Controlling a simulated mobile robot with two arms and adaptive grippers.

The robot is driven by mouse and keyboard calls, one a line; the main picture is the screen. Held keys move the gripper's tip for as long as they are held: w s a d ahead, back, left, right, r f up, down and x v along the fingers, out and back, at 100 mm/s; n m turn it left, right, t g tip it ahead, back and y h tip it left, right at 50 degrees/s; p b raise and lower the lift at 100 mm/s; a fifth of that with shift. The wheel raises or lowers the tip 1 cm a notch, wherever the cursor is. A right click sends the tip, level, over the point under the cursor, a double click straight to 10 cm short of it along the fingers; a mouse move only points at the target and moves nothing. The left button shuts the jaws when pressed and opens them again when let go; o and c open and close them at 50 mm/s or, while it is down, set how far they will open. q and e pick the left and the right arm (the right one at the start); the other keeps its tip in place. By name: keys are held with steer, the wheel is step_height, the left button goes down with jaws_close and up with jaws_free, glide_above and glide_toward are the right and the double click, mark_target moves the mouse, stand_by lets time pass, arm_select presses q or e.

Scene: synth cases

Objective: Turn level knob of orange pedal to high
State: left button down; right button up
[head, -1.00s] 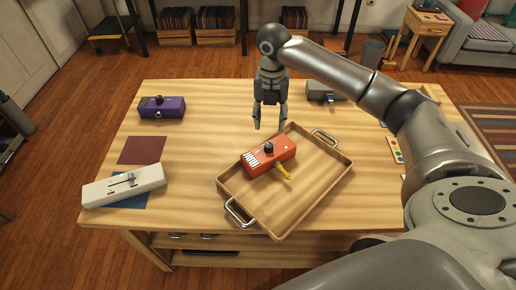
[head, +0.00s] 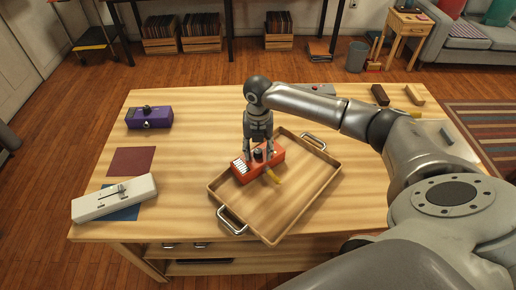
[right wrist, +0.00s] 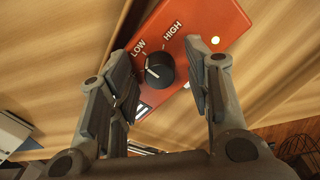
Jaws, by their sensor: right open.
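The orange pedal (head: 277,156) sits in the wooden tray (head: 225,197). Its black level knob (right wrist: 160,69) shows in the right wrist view, with LOW printed at its upper left and HIGH at its upper right. A white mark on the knob lies on its left, LOW side. My right gripper (head: 259,160) is over the pedal, pointing down. In the right wrist view its two open fingers (right wrist: 157,62) stand on either side of the knob, with gaps visible between them and it. A yellow plug (head: 273,176) sticks out of the pedal's front side. My left gripper is not in view.
A purple pedal (head: 149,117) stands at the back left of the table. A white pedal (head: 114,200) lies at the front left, partly on a blue sheet. The tray has raised rims and metal handles. The table left of the tray is mostly clear.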

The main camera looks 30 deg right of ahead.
jaws_close()
steer(key=shift+r+m+p, duration=0.25)
steer(key=shift+m+p, duration=0.35)
steer(key=shift+p, duration=0.45)
steer(key=m+p, duration=0.6)
steer(key=shift+p, duration=0.35)
steer(key=shift+m+p, duration=0.95)
steer(key=shift+m, duration=0.25)
steer(key=shift+f+m+p, duration=0.15)
steer(key=shift+m+p, duration=0.55)
steer(key=shift+m, duration=0.4)
jaws_free()
